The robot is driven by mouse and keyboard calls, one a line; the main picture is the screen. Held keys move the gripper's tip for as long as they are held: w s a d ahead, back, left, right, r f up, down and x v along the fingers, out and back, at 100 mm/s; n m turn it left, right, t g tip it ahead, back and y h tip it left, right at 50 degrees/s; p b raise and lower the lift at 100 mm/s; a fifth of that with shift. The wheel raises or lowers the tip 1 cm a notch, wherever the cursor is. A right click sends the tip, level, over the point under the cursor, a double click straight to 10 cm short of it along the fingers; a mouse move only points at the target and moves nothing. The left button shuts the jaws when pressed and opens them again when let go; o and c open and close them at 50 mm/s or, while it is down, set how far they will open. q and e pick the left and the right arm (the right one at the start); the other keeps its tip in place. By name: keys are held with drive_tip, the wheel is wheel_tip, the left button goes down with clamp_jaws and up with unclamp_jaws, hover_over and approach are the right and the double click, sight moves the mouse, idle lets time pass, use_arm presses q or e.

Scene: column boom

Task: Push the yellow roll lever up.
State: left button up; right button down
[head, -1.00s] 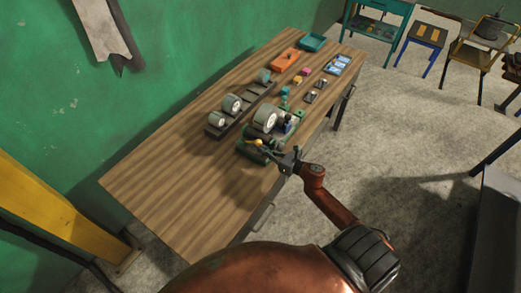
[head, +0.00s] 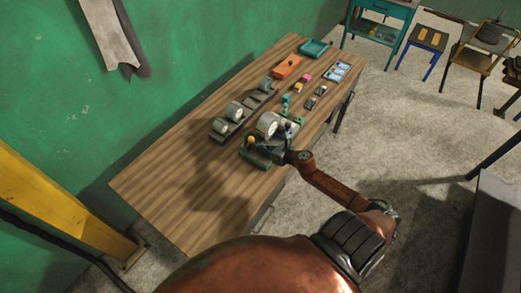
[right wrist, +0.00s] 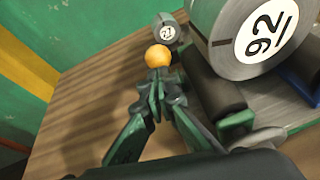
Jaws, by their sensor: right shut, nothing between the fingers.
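The yellow roll lever shows as a round yellow knob (head: 251,139) at the near left end of the green roller machine (head: 256,158) on the wooden bench. In the right wrist view the knob (right wrist: 159,56) sits just beyond the fingertips, and the fingers hide its stem. My right gripper (right wrist: 157,83) is shut and empty, with its tips right below the knob in that picture. I cannot tell whether they touch the lever. In the head view my right gripper (head: 264,146) reaches over the machine from the right. My left gripper is not in view.
A large grey roll marked 92 (right wrist: 255,35) sits close right of the gripper. More rolls stand on a rack (head: 218,136) behind. An orange box (head: 287,67), a teal tray (head: 316,48) and small parts lie farther back. The bench's near left (head: 170,190) is clear.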

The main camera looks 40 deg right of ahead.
sight(250, 139)
drive_tip(key=shift+w+a+r, duration=0.25)
drive_tip(key=shift+w+r, duration=0.6)
drive_tip(key=shift+w, duration=0.3)
drive_tip(key=shift+w+a+r, duration=0.15)
drive_tip(key=shift+w+r, duration=0.05)
drive_tip(key=shift+w, duration=0.25)
drive_tip(key=shift+w+a+r, duration=0.1)
drive_tip(key=shift+w+r, duration=0.1)
drive_tip(key=shift+w, duration=0.25)
drive_tip(key=shift+w+r, duration=0.1)
drive_tip(key=shift+r, duration=0.05)
drive_tip(key=shift+w+a+r, duration=0.1)
drive_tip(key=shift+w+r, duration=0.1)
drive_tip(key=shift+r, duration=0.2)
drive_tip(key=shift+s+r+p, duration=0.15)
drive_tip(key=shift+r+p, duration=0.3)
drive_tip(key=shift+p, duration=0.2)
drive_tip(key=s+r+p, duration=0.4)
drive_tip(key=r+p, duration=0.2)
drive_tip(key=r, duration=0.1)
drive_tip(key=shift+s+d, duration=0.25)
drive_tip(key=shift+d, duration=0.15)
